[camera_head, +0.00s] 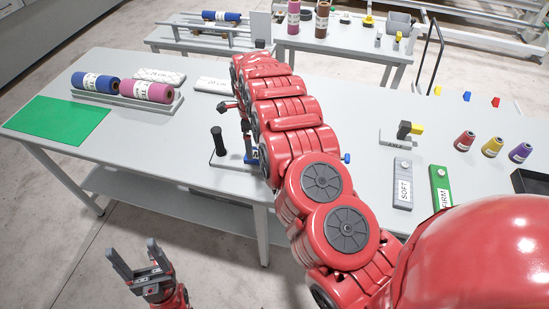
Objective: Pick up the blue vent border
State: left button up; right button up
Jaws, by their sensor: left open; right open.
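A small blue piece (252,158) with a light marking shows on the table beside my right arm, mostly hidden by it. Another blue bit (347,158) shows on the arm's other side. I cannot tell whether either is the blue vent border. A blue roll (95,82) with a white label lies beside a pink roll (146,90) in a grey tray at the left; its label is too small to read. My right gripper (247,148) is largely hidden behind its own arm, low over the table near the blue piece. My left gripper (137,263) is open and empty, in front of the table.
A black upright post (217,140) on a plate stands left of my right arm. A green mat (58,119) lies at the left end. Grey and green strips (403,184), thread cones (492,147) and a black tray (531,184) occupy the right. The table's left front is clear.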

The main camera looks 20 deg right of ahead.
aim_at(255, 155)
jog(key=shift+f+p, duration=0.55)
notch_tip(255, 155, down, 4)
jog(key=shift+d+r+p, duration=0.15)
jog(key=shift+r+p, duration=0.05)
jog(key=shift+p, duration=0.4)
jog(key=shift+f, duration=0.15)
